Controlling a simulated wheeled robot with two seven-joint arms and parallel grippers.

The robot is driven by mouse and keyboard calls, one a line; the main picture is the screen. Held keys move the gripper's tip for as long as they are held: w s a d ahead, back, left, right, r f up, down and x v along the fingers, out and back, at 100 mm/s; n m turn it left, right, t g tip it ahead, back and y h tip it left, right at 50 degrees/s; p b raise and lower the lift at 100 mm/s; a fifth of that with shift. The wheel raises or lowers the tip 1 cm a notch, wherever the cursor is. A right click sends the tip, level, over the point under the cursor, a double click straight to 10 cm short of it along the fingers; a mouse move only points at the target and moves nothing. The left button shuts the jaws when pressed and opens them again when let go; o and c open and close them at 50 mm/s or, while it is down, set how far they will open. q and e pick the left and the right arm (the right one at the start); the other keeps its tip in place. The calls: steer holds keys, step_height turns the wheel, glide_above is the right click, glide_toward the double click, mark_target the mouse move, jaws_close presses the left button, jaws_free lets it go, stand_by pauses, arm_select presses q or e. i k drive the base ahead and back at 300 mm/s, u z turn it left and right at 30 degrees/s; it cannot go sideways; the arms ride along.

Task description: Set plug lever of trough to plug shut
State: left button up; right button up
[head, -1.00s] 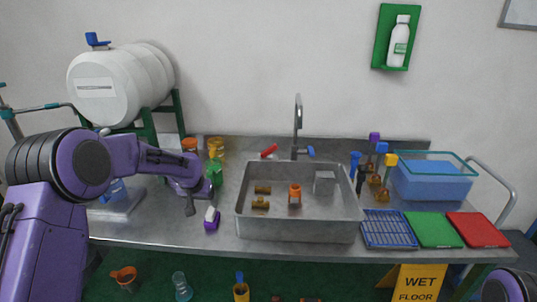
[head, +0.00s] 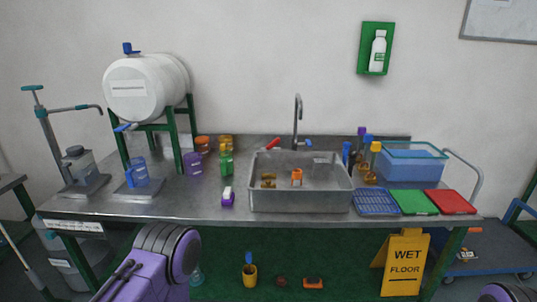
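The metal trough (head: 300,200) is set in the steel counter, below a tall tap (head: 298,112). A small red lever (head: 272,143) sticks up at a tilt behind the trough's back left rim. A small blue handle (head: 308,143) is at the right of the tap's foot. I cannot tell for sure which of them is the plug lever, nor see the plug's state. Brass-coloured parts (head: 268,181) and an orange piece (head: 297,177) lie in the trough. My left arm shows only at the bottom left, and my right arm only at the bottom right edge; both grippers are out of view.
Bottles and jars (head: 226,162) stand left of the trough, with a purple-and-white item (head: 228,197) near the front. Blue, green and red trays (head: 413,202) and a blue tub (head: 415,165) are on the right. A wet-floor sign (head: 403,264) stands below.

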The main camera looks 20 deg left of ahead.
mark_target(277, 140)
steer(key=k, duration=0.25)
steer(key=u, duration=1.6)
steer(key=i, duration=1.15)
steer(key=z, duration=1.05)
